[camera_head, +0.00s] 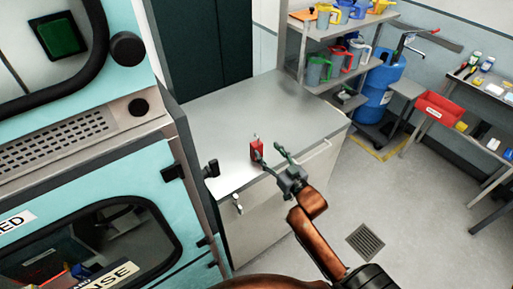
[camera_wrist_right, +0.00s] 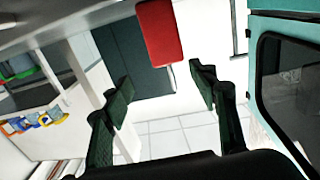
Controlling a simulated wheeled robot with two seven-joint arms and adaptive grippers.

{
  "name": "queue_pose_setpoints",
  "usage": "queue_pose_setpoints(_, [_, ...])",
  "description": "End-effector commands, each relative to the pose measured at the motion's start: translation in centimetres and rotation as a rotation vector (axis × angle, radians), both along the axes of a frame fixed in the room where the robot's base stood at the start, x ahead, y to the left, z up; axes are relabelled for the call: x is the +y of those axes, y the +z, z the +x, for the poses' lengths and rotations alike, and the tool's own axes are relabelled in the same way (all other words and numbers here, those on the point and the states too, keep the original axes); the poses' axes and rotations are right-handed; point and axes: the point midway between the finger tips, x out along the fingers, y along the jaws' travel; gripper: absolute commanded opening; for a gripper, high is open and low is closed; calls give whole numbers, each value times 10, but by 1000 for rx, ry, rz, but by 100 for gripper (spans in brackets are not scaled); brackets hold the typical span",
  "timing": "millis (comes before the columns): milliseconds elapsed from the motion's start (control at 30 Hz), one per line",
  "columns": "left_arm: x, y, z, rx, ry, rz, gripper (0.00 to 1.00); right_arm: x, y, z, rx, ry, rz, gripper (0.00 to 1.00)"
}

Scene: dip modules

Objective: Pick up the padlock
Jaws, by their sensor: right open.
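A red padlock (camera_head: 257,149) stands upright near the front edge of the metal counter (camera_head: 250,110), with its pale shackle on top. In the right wrist view the padlock's red body (camera_wrist_right: 160,35) is at the top middle, and its shackle points down in the picture. My right gripper (camera_head: 268,153) is open at the counter's front edge, close to the padlock. Its two dark green fingers (camera_wrist_right: 161,86) are spread wide with nothing held between them, and the padlock shows just ahead of them. Whether a finger touches the padlock I cannot tell. My left gripper is not in view.
A teal machine (camera_head: 150,130) with a window stands to the left of the counter. A shelf (camera_head: 320,88) with coloured jugs is at the back right. Beyond are a blue drum (camera_head: 383,85) and a red bin (camera_head: 438,110). The counter behind the padlock is clear.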

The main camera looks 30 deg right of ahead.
Motion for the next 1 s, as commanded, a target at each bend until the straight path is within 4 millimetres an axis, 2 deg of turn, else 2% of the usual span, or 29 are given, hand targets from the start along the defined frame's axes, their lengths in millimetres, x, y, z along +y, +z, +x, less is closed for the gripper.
queue_pose_setpoints(233, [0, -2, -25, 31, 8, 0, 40, 14, -5, 38, -2, 18, 1, 54])
queue_pose_setpoints(400, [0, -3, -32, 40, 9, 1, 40, 15, -7, 60, -3, 18, 0, 54])
queue_pose_setpoints(733, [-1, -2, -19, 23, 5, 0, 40, 13, -7, 65, -1, 15, 0, 54])
queue_pose_setpoints(1000, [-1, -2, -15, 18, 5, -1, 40, 12, -7, 64, -1, 14, 0, 35])
